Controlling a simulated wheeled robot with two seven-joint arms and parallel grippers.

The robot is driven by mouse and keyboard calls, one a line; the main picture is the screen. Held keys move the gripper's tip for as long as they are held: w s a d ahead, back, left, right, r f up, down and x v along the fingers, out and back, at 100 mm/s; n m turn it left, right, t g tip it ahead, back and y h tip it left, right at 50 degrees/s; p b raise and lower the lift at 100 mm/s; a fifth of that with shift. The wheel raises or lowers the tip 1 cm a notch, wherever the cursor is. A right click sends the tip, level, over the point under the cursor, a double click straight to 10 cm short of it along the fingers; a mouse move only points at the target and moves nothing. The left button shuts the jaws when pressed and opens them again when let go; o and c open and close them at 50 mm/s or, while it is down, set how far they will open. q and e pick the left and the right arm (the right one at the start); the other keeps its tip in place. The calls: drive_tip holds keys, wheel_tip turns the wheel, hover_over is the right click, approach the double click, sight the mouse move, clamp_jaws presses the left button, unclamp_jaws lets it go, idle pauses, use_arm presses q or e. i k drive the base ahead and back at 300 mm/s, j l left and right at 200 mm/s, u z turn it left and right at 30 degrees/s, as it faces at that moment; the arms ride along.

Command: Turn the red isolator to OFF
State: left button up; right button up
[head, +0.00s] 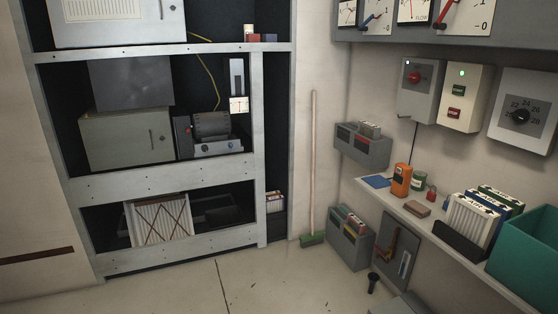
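The red isolator (414,77) is a red rotary knob on a grey wall box (416,98) at the upper right. A small white light shows at the box's upper left corner. The knob's markings are too small to read, so I cannot tell its position. Neither of my grippers is in view.
Below, a shelf (440,228) holds an orange device (401,180), binders and a teal bin (528,250). A broom (313,170) leans in the corner. Floor at centre is clear.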

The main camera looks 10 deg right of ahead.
sight(415, 78)
drive_tip(key=i+j, duration=0.1)
drive_tip(key=i, duration=2.1)
drive_tip(key=i+l+z, duration=0.05)
drive_tip(key=l, duration=0.05)
